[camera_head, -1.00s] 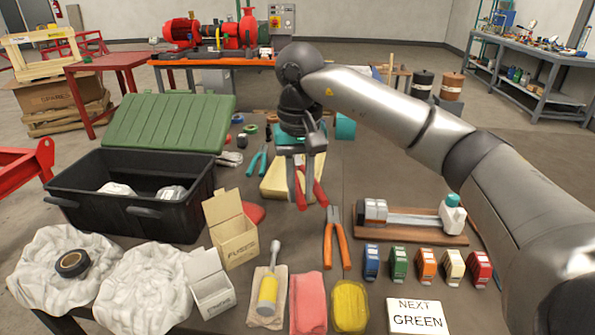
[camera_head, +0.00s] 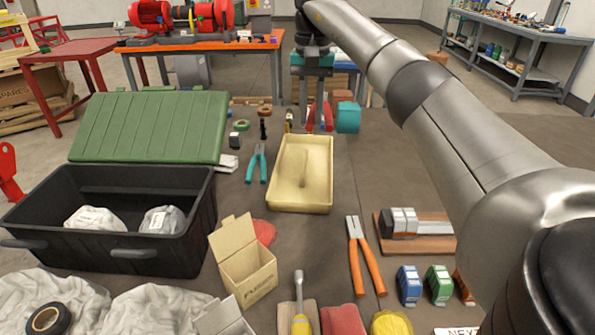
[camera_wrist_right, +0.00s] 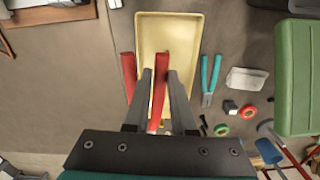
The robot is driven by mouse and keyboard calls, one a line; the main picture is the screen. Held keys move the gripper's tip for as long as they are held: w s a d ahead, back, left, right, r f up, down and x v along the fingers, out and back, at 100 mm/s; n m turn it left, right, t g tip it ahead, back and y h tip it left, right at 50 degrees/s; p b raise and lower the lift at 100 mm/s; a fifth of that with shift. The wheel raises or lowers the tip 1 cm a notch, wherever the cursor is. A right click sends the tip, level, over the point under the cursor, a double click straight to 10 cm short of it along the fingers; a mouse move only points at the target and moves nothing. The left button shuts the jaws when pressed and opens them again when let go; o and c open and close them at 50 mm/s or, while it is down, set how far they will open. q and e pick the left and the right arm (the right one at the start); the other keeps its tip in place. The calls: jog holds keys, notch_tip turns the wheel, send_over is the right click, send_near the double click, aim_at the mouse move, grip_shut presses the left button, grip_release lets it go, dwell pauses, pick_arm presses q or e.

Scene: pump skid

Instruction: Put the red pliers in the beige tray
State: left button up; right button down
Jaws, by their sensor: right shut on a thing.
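The beige tray (camera_head: 278,180) lies on the dark table in the middle of the head view and looks empty apart from a raised line along its floor. My right gripper (camera_head: 314,126) hangs fingers down near the far end of the tray, above the table. It is shut on the red pliers (camera_head: 327,118), whose red handles show beside its fingers. In the right wrist view the red pliers (camera_wrist_right: 128,72) overlap the beige tray (camera_wrist_right: 183,22), with one handle between the fingers (camera_wrist_right: 159,75). The pliers' head is hidden. My left gripper is not in view.
Teal pliers (camera_head: 256,163) lie left of the tray, near tape rolls and a black crate (camera_head: 100,255) with a green lid (camera_head: 150,127). A teal block (camera_head: 348,117) stands right of my gripper. Orange pliers (camera_head: 364,255) and an open carton (camera_head: 246,270) lie nearer. Table right of the tray is bare.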

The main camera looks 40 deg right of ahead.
jog(key=b, duration=0.2)
send_over(309, 195)
notch_tip(309, 195, down, 5)
notch_tip(309, 195, down, 10)
jog(key=b, duration=0.3)
jog(key=shift+r, duration=0.1)
jog(key=shift+f+b, duration=0.55)
jog(key=shift+f, duration=1.1)
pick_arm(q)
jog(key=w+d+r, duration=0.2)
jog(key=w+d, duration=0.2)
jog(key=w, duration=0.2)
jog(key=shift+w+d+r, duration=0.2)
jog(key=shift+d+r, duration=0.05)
pick_arm(e)
jog(key=shift+f, duration=0.6)
jog(key=shift+f, duration=0.15)
jog(key=c, duration=0.8)
grip_release()
jog(key=shift+o, duration=0.2)
